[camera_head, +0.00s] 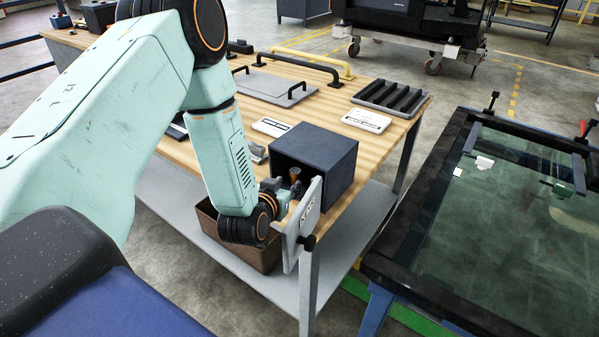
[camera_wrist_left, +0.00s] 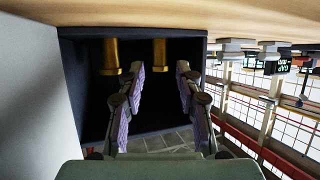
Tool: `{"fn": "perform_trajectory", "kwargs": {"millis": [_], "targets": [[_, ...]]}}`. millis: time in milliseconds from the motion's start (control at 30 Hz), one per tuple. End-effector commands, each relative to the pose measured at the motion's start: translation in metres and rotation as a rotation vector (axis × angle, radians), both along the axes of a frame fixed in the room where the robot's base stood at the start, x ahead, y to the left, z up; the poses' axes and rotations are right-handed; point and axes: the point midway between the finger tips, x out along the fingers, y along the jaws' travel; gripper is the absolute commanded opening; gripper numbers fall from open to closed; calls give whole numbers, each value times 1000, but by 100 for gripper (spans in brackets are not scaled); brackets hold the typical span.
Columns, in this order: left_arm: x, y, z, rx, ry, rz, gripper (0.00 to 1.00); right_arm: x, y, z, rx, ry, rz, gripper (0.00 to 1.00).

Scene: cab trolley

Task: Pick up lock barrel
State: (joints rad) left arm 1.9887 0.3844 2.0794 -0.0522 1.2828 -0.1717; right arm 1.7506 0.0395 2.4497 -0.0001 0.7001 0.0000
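Two brass lock barrels show in the left wrist view, one (camera_wrist_left: 160,52) ahead of and between the fingertips, the other (camera_wrist_left: 110,58) to the left of the fingers. They are inside a dark blue open-fronted box (camera_head: 328,150), which stands on the wooden bench. One brass barrel (camera_head: 296,172) shows at the box mouth in the head view. My left gripper (camera_wrist_left: 160,72) is open at the opening, its fingers pointing in. No contact with a barrel is visible. In the head view the left gripper (camera_head: 291,190) is partly hidden by the box's pale open door (camera_head: 304,215). My right gripper is out of view.
The door stands open at the bench's front edge, close beside the gripper. A brown bin (camera_head: 262,258) sits on the lower shelf. A black slotted tray (camera_head: 390,97), pale plates and handles lie farther back on the bench (camera_head: 385,150). A glass panel (camera_head: 500,215) is at right.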

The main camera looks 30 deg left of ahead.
Motion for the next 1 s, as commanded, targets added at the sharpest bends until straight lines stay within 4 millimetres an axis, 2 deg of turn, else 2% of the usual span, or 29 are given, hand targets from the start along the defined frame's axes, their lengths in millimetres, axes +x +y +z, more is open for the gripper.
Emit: {"fn": "perform_trajectory", "kwargs": {"millis": [167,367,733,1000], "targets": [[2,1,-3,1,-1,0,35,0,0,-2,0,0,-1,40],[18,6,-11,2,-1,1,35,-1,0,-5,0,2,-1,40],[59,17,-29,2,-1,1,35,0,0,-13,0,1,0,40],[66,17,-31,0,0,0,35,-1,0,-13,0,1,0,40]]}}
